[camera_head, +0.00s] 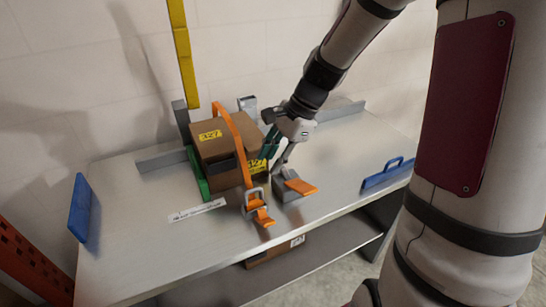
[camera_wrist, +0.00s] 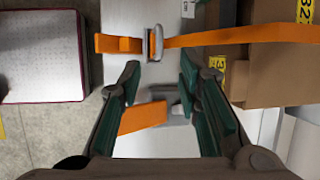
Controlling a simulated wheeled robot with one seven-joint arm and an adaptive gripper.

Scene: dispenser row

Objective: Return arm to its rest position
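My gripper (camera_head: 272,143) is beside the right side of a brown cardboard box (camera_head: 216,148), above the metal table (camera_head: 150,232). In the wrist view my gripper (camera_wrist: 159,80) has its two teal-padded fingers spread wide with nothing held between them. Beyond the fingers are an orange lever (camera_wrist: 143,118) and a metal buckle (camera_wrist: 154,42). The same orange lever (camera_head: 299,186) sits on a grey base to the right of the box. Whether the fingers touch the box cannot be told.
An orange strap (camera_head: 233,140) runs over the box to a buckle with an orange tab (camera_head: 263,217). A green bracket (camera_head: 197,175) is at the box's left. Blue handles (camera_head: 80,207) and (camera_head: 388,173) stand at the table's ends. A yellow post (camera_head: 184,60) rises behind.

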